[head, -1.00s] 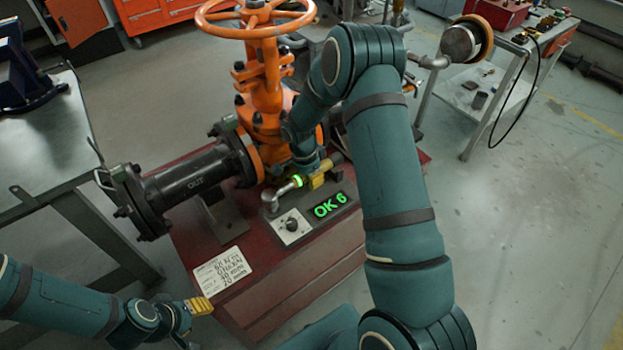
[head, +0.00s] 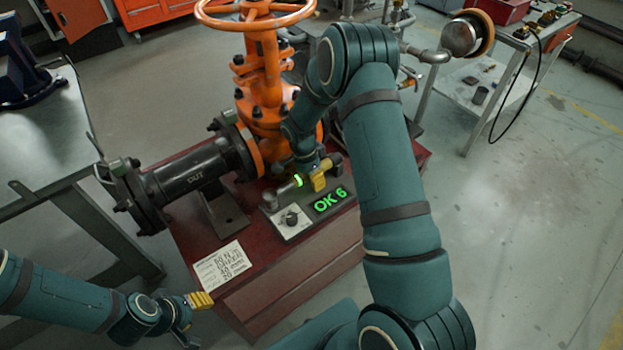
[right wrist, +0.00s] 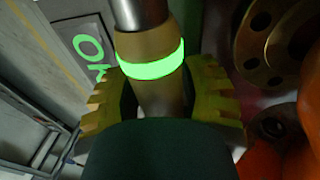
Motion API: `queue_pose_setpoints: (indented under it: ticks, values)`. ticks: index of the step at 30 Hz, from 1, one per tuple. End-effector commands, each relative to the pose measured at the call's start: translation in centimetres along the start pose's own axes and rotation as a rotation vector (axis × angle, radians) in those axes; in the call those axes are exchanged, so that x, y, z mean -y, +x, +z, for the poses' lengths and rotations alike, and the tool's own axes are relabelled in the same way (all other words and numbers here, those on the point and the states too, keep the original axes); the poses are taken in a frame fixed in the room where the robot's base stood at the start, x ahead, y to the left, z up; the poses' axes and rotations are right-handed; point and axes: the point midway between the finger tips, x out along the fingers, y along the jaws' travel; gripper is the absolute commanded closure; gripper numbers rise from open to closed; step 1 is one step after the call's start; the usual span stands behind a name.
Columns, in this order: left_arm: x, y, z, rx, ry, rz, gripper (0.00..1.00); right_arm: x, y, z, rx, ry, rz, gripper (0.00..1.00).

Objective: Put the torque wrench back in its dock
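The torque wrench (head: 298,181) lies low over the grey box in the head view, with its bright shaft towards the left and a lit green ring. In the right wrist view its tan handle (right wrist: 157,45) runs between the yellow fingers of my right gripper (right wrist: 160,95). Dark strips lie between the fingers and the handle; I cannot tell whether these are pads or gaps. In the head view my right gripper (head: 319,180) is around the handle. I cannot make out the dock or whether the wrench rests in it. My left gripper (head: 200,300) is at lower left, empty, its fingers together.
The grey box (head: 293,225) has a knob and a display reading OK 6. The orange valve (head: 265,75) and black pipe (head: 195,172) stand close behind on the red base (head: 240,295). A grey table (head: 50,150) is at left, a cart (head: 500,80) at upper right.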

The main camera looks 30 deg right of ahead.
Motion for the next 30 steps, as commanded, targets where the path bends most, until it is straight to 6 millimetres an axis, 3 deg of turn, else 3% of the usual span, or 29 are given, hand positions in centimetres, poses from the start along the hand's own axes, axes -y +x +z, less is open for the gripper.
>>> queue_pose_setpoints:
  ticks: [7, 11, 24, 30]
  values:
    - [0.0, 0.0, 0.0, 0.000, 0.000, 0.000, 0.53, -0.1, 0.1, 0.0, 0.001, 0.000, 0.003, 0.61]
    - [0.0, 0.0, 0.0, 0.000, 0.000, 0.000, 0.53, 0.0, -1.0, 0.0, 0.000, 0.000, 0.000, 0.61]
    - [0.0, 0.0, 0.0, 0.000, 0.000, 0.000, 0.53, 0.1, -9.4, 0.0, -0.001, 0.000, -0.003, 0.61]
    - [0.0, 0.0, 0.0, 0.000, 0.000, 0.000, 0.53, 0.0, -11.5, 0.0, 0.000, 0.000, 0.000, 0.61]
